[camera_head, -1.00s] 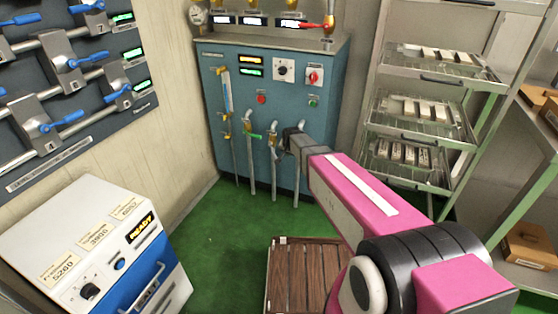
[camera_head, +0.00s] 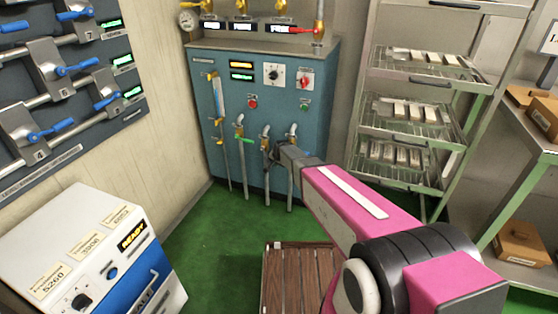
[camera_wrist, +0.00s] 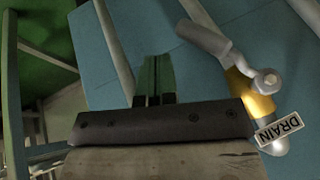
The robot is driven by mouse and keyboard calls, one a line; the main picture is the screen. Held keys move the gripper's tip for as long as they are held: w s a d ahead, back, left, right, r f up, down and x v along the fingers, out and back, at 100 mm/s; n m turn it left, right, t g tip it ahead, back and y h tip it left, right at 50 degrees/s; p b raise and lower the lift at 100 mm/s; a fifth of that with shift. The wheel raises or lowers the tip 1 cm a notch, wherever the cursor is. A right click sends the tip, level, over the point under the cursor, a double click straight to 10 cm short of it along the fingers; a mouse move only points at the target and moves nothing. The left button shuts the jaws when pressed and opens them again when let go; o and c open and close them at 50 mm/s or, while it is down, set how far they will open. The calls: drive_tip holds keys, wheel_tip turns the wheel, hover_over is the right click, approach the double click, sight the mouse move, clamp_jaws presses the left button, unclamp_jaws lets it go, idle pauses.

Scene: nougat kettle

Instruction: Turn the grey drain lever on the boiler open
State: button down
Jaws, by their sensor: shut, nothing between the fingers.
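The grey drain lever (camera_wrist: 205,40) shows in the wrist view at upper right, slanting up and left from a yellow valve body (camera_wrist: 255,97) with a bolt. A "DRAIN" tag (camera_wrist: 280,128) hangs below that body. The teal boiler (camera_head: 265,108) stands at the back in the head view. My gripper (camera_head: 278,151) is at the front of its lower right outlets, partly covering the valve there. In the wrist view my gripper's fingers (camera_wrist: 154,75) are together and empty, left of the lever with a visible gap in the picture. I cannot tell the depth between them.
Several pipes hang from the boiler's outlets, one with a green handle (camera_head: 243,139). A slatted wooden platform (camera_head: 300,280) is on the green floor below my arm. A rack with trays (camera_head: 405,120) stands right; a white-and-blue machine (camera_head: 95,250) is front left.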

drive_tip(key=a, duration=0.1)
drive_tip(key=w+f, duration=0.1)
drive_tip(key=a, duration=0.1)
drive_tip(key=shift+w+a+f, duration=0.25)
drive_tip(key=shift+w+a, duration=0.05)
drive_tip(key=shift+a, duration=0.05)
drive_tip(key=shift+f, duration=0.1)
drive_tip(key=shift+w+a+f+m+t+y, duration=0.15)
drive_tip(key=shift+w+a+f+t+y, duration=0.15)
drive_tip(key=shift+a+f+y, duration=0.5)
drive_tip(key=shift+w+a+f+m+t+y, duration=0.15)
drive_tip(key=shift+w+a+f+t+y, duration=0.15)
drive_tip(key=shift+a+f+y, duration=0.45)
drive_tip(key=shift+a+r, duration=0.2)
drive_tip(key=shift+r, duration=0.1)
